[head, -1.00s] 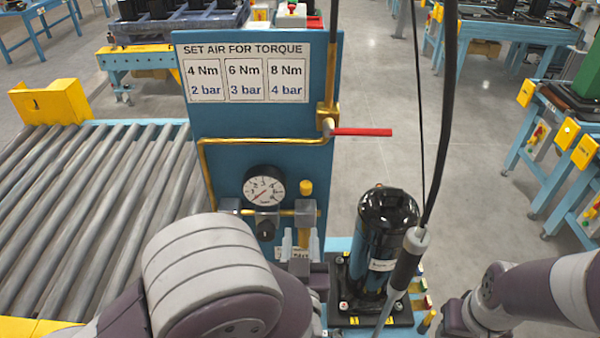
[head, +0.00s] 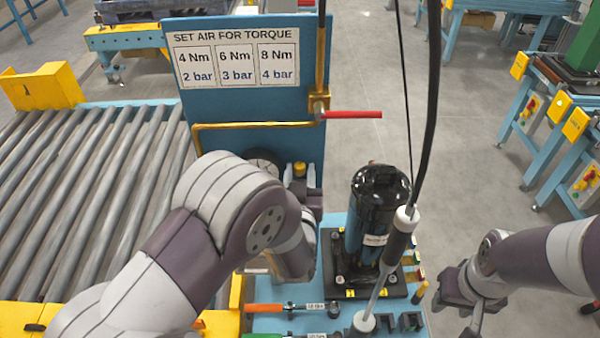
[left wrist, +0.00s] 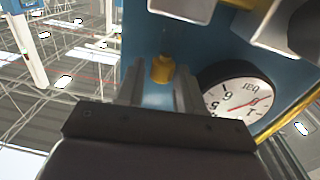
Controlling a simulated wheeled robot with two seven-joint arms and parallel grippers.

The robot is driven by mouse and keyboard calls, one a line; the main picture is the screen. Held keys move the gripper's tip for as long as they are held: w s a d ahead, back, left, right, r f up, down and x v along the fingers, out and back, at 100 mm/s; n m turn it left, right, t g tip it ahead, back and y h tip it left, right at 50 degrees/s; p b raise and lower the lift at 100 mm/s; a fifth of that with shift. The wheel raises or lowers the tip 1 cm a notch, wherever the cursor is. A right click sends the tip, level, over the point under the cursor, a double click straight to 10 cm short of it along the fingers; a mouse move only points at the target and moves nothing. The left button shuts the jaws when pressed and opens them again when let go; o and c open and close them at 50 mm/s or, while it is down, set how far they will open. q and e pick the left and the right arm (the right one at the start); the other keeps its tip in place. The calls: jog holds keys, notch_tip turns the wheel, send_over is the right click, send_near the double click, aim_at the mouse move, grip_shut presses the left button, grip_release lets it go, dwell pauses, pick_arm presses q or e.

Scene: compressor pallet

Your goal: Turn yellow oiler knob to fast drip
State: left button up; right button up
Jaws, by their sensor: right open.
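The yellow oiler knob (head: 299,170) is on the blue panel, right of the pressure gauge, (head: 264,160) which my left arm mostly hides in the head view. My left gripper (head: 299,175) is in front of the panel with its two fingers spread, one on each side of the knob. In the left wrist view the knob (left wrist: 163,68) shows between the open fingertips (left wrist: 160,78), with visible gaps and no clear contact. The gauge (left wrist: 236,100) is beside it. My right gripper (head: 476,312) is open and empty at the lower right.
A red-handled valve (head: 352,114) sticks out above the knob. A black compressor (head: 377,215) stands to the right, with a hanging tool (head: 398,238) on a cable before it. A roller conveyor (head: 90,195) lies left. A torque sign (head: 237,60) is on the panel.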

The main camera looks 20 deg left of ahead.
pick_arm(q)
jog(key=shift+a, duration=0.1)
jog(key=c, duration=0.3)
grip_shut()
jog(key=shift+n+y, duration=0.3)
jog(key=shift+y, duration=0.1)
jog(key=y, duration=0.1)
jog(key=n+g+y+b, duration=0.1)
jog(key=shift+w+d+f+n+y, duration=0.1)
jog(key=shift+d+n+y, duration=0.2)
jog(key=shift+y, duration=0.1)
jog(key=shift+w+d+n+g+y+b, duration=0.1)
jog(key=shift+n+g+y+b, duration=0.25)
jog(key=shift+n+g+y, duration=0.7)
jog(key=shift+w+d+n+g+y+b, duration=0.1)
jog(key=shift+n+g+y+b, duration=0.35)
jog(key=shift+n+y, duration=0.6)
jog(key=shift+g+y, duration=0.3)
jog(key=shift+y, duration=0.2)
